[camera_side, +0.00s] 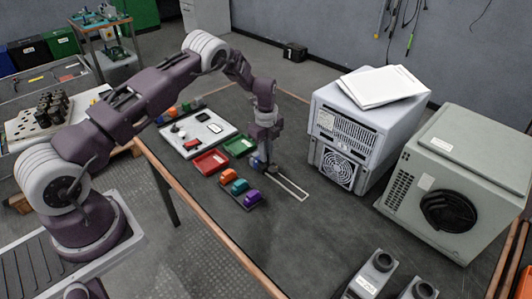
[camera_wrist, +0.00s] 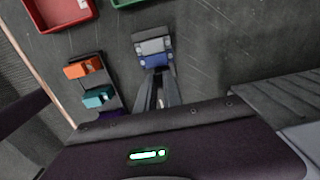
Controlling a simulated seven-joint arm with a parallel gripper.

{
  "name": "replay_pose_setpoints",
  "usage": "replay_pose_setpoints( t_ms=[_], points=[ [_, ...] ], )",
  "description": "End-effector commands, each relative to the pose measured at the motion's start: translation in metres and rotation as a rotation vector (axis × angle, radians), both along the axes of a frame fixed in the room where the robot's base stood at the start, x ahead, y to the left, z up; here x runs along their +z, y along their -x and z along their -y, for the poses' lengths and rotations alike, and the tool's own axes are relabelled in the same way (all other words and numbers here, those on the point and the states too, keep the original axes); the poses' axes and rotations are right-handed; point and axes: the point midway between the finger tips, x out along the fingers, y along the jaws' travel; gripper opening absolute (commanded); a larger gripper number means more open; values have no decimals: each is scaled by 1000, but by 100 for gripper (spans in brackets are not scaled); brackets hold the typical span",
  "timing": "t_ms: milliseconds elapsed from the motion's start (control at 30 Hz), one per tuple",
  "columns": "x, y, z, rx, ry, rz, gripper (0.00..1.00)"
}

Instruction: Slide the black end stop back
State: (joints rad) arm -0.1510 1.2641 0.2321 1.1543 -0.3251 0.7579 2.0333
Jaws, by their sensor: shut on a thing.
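The blue block (camera_side: 257,162) shows just left of the fingers in the side view. A row of orange (camera_side: 228,176), teal (camera_side: 239,186) and purple (camera_side: 251,196) blocks lies nearby.
A red tray (camera_side: 210,162) and a green tray (camera_side: 240,146) lie behind the blocks. A white board (camera_side: 197,130) with small items lies farther back. A grey cabinet with a fan (camera_side: 338,168) stands close to the right of the rail.

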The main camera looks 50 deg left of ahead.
Motion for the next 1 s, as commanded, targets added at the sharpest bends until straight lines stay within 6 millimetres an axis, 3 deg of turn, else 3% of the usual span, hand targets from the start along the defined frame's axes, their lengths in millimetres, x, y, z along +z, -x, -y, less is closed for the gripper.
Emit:
replay_pose_setpoints(
  t_ms=[167, 1000],
  points=[
    [0, 0, 0, 0, -1, 0, 0],
    [1, 0, 56, -1, 1, 1, 0]
  ],
)
